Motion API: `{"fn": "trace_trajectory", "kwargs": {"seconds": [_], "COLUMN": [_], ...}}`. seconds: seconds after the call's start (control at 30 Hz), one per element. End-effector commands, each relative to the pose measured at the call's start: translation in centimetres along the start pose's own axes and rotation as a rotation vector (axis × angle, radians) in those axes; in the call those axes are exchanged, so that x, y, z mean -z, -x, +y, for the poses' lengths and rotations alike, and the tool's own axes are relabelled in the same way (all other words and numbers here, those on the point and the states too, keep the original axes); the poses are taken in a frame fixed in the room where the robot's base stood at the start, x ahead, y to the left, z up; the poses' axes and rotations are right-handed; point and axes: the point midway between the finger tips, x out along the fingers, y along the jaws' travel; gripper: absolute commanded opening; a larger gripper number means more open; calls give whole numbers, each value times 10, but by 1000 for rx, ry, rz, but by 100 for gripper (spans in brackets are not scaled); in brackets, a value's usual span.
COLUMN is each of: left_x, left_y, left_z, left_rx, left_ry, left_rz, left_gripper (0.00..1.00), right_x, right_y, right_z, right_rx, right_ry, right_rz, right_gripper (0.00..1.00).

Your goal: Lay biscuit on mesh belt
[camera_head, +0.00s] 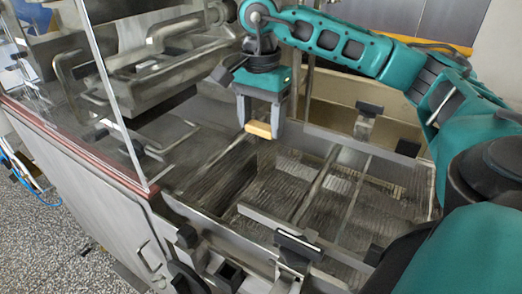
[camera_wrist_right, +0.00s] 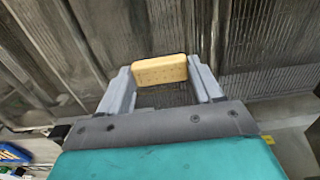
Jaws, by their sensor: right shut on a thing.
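A pale yellow, rectangular biscuit (camera_head: 259,129) is held between the fingers of my right gripper (camera_head: 260,122). In the right wrist view the biscuit (camera_wrist_right: 160,70) spans the gap between the two grey fingertips, with small dots on its face. My right gripper is shut on it and hangs over the machine. The brown-grey ribbed mesh belt (camera_head: 290,170) lies below, and it also shows in the right wrist view (camera_wrist_right: 265,40). The biscuit appears above the belt with a gap, though the exact height is hard to tell. My left gripper is not in view.
A clear guard panel (camera_head: 110,80) and metal pipework (camera_head: 165,70) stand to the left and behind. Metal crossbars (camera_head: 320,185) run over the belt. A bracket with a dark block (camera_head: 298,245) sits at the front edge. The belt shows no other biscuits.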

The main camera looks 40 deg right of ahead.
Motion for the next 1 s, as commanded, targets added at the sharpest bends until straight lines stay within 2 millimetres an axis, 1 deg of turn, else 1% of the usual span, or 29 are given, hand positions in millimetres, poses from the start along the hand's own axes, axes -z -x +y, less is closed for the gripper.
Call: {"fn": "trace_trajectory", "kwargs": {"seconds": [0.03, 0.27, 0.4, 0.5, 0.6, 0.8, 0.93, 0.97, 1.0], "left_x": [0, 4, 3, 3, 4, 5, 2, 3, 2], "left_y": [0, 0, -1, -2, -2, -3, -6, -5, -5], "left_z": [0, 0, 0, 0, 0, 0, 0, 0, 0], "left_rx": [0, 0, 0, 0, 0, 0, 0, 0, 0], "left_ry": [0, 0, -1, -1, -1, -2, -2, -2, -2], "left_rz": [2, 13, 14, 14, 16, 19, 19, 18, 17], "left_gripper": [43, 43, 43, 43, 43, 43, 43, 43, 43], "right_x": [0, 0, 0, 0, 0, 0, 0, 0, 0], "right_y": [-10, -30, -52, -63, -66, -66, -70, -69, -68], "right_z": [1, 0, 1, 0, 0, 0, 0, 0, 0], "right_rx": [-3, -2, -4, -1, 0, 1, 0, 1, 1], "right_ry": [-1, -1, -1, -1, 0, 0, 0, 0, 0], "right_rz": [0, -1, 0, 0, 1, 0, 0, 0, 0], "right_gripper": [48, 48, 48, 48, 48, 48, 48, 68, 72]}}
